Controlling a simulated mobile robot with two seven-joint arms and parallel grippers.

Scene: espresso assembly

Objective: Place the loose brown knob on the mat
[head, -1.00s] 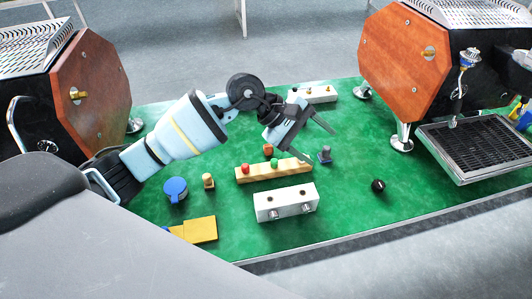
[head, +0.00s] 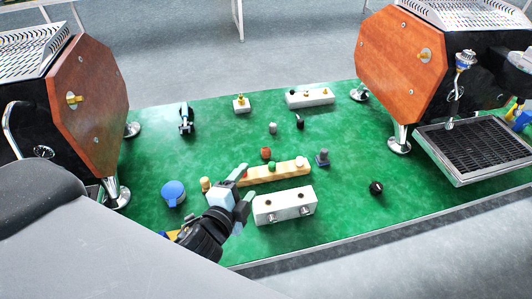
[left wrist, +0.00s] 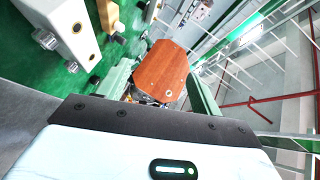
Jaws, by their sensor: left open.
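The brown knob (head: 266,153) stands on the green mat (head: 330,225), just behind the wooden rack (head: 256,178). The rack carries a red, a green (head: 271,166) and a cream knob (head: 301,161). My left gripper (head: 246,184) is open and empty, at the front left of the rack and left of the white block (head: 284,205). The brown knob is apart from it, on the far side of the rack. In the left wrist view, the rack (left wrist: 108,14) and the white block (left wrist: 68,22) show at the upper left, outside the fingers. My right gripper is out of view.
A blue round part (head: 173,194) and a tan knob (head: 205,183) are left of the rack. A grey part (head: 322,158) and a black knob (head: 376,187) are right of it. Espresso machines stand left (head: 90,90) and right (head: 402,70). The mat's front right is clear.

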